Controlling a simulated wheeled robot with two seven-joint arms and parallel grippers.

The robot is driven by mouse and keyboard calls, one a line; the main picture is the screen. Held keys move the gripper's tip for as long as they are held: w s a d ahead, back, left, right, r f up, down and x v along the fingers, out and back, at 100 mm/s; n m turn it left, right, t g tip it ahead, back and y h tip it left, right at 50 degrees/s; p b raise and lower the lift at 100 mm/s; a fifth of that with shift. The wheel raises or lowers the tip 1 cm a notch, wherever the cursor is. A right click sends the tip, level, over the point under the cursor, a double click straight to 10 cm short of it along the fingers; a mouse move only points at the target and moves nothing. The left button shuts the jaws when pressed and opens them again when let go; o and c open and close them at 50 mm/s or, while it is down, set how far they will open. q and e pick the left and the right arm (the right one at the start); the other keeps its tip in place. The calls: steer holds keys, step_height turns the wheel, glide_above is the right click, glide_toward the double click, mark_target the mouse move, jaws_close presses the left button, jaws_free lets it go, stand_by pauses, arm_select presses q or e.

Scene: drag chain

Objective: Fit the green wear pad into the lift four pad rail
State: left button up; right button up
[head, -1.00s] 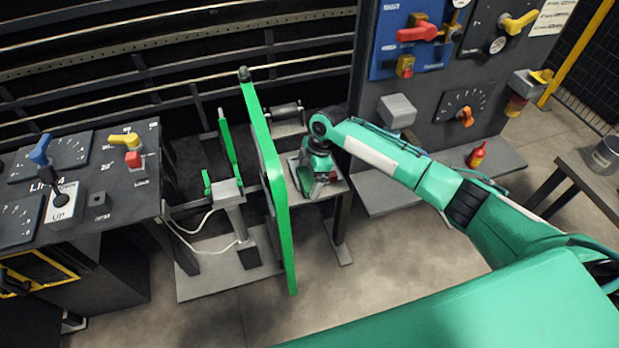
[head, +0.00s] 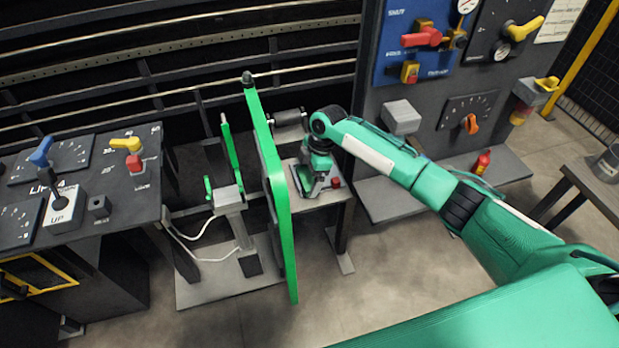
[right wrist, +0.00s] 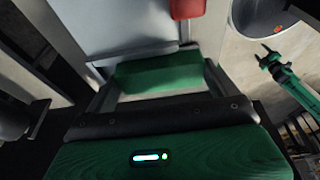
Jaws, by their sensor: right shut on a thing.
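The green wear pad (right wrist: 158,76) shows in the right wrist view as a small green block between grey finger parts. My right gripper (right wrist: 158,84) is shut on it. In the head view my right gripper (head: 311,188) is low over a small grey stand (head: 330,198), just right of a tall green panel. The pad is too hidden there to make out. I cannot pick out the lift four pad rail for sure. A green jointed part with a pincer-like end (right wrist: 268,60) in the right wrist view may be my left gripper; its opening is unclear.
The tall green panel (head: 273,180) stands close left of my right gripper. A red knob (head: 336,182) is on the stand beside the gripper. A control desk (head: 120,185) is at left, a grey switch cabinet (head: 430,150) at right.

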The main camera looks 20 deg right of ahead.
steer(key=shift+w+b, duration=0.6)
steer(key=shift+w, duration=0.25)
steer(key=o, duration=1)
steer(key=shift+r, duration=0.1)
steer(key=shift+r, duration=0.15)
steer(key=shift+w+r, duration=0.15)
steer(key=shift+r, duration=0.1)
steer(key=b+v, duration=0.1)
steer(key=v, duration=0.3)
steer(key=b+v, duration=0.1)
steer(key=v, duration=0.3)
steer(key=b+v, duration=0.1)
steer(key=v, duration=0.4)
steer(key=shift+s, duration=0.3)
steer(key=shift+f, duration=0.15)
